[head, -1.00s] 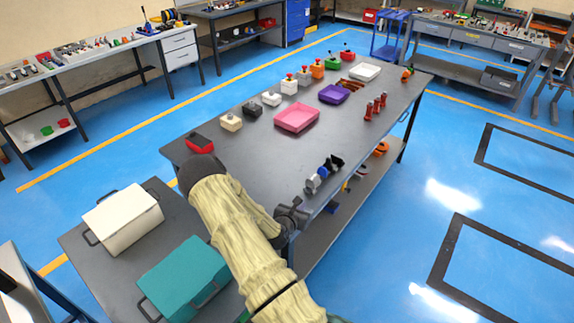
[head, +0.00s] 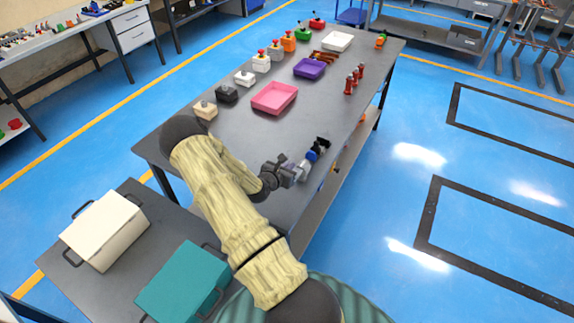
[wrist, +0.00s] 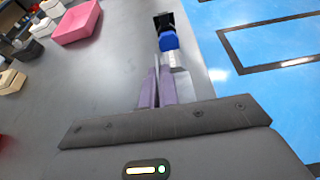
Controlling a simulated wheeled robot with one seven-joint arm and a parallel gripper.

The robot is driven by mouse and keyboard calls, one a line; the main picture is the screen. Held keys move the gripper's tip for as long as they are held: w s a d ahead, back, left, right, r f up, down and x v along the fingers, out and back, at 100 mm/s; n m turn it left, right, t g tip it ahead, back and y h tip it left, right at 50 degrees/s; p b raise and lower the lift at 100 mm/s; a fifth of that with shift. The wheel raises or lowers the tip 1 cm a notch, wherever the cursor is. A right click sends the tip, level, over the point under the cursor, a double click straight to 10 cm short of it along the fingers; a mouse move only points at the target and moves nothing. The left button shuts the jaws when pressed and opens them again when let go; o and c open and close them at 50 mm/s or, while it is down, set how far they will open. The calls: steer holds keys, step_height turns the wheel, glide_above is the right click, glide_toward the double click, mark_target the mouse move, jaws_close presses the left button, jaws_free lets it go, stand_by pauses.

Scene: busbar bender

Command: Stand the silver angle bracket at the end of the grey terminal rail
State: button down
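My gripper (head: 299,174) is low over the near right part of the dark workbench (head: 225,140). Its two fingers (wrist: 157,85) show close together in the wrist view; whether a thin part is between them is unclear. Just beyond the fingertips, along the bench's right edge, is a row of small parts: a silver-white piece (wrist: 176,60), a blue piece (wrist: 169,41) and a black piece (wrist: 163,20). The row also shows in the head view, with the blue piece (head: 313,154) behind the silver one. I cannot pick out the angle bracket or the terminal rail for sure.
A pink tray (head: 273,98), a purple tray (head: 309,68) and a white tray (head: 337,41) lie farther along the bench. Red-topped blocks line its left side. Red upright pieces (head: 354,79) stand at right. The bench middle is bare. A teal box (head: 182,283) is on the side table.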

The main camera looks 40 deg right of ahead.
steer(key=shift+f+b, duration=2.7)
steer(key=shift+f, duration=0.7)
steer(key=shift+f+b, duration=0.35)
steer(key=shift+f, duration=0.25)
steer(key=c, duration=1.6)
jaws_free()
steer(key=shift+a, duration=0.15)
steer(key=b+v, duration=0.3)
steer(key=v, duration=1.4)
steer(key=shift+s+a, duration=0.1)
steer(key=shift+a, duration=0.05)
